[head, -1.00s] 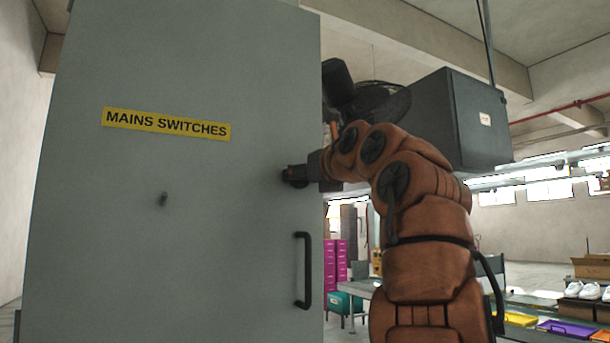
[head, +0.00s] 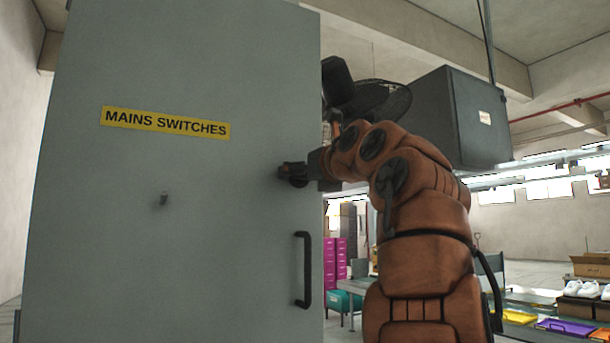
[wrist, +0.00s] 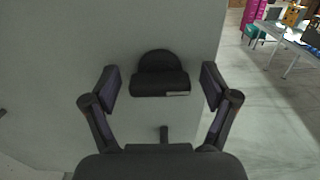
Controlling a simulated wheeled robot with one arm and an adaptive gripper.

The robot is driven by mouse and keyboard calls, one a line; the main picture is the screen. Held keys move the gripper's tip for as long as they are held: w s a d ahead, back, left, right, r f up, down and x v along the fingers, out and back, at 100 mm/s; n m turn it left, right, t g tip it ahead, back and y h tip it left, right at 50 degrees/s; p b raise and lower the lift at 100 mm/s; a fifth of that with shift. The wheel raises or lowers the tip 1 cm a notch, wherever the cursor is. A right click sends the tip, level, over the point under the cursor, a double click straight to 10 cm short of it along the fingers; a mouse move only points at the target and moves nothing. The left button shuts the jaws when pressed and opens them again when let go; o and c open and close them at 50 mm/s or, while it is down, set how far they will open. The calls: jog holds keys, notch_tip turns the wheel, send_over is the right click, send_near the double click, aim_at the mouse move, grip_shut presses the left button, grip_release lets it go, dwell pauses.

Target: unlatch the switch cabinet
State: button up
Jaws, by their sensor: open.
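The grey switch cabinet (head: 110,220) fills the left of the head view, with a yellow "MAINS SWITCHES" label (head: 165,123). Its door looks shut. A small knob (head: 164,199) sits left of centre and a black bar handle (head: 303,270) low near the right edge. My gripper (head: 284,173) is at the door's right side, above the bar handle. In the wrist view a dark latch (wrist: 160,77), a rounded base with a wide flat part, lies ahead between the fingers. My gripper (wrist: 159,88) is open there, with a finger on either side of the latch and visible gaps.
Right of the cabinet are pink drawers (head: 335,260), a teal bin (head: 345,300) and a workbench. A dark grey box (head: 460,120) hangs at upper right. Open floor shows beside the cabinet in the wrist view.

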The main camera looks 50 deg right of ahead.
jog(key=v, duration=1.2)
dwell(0.3)
dwell(0.4)
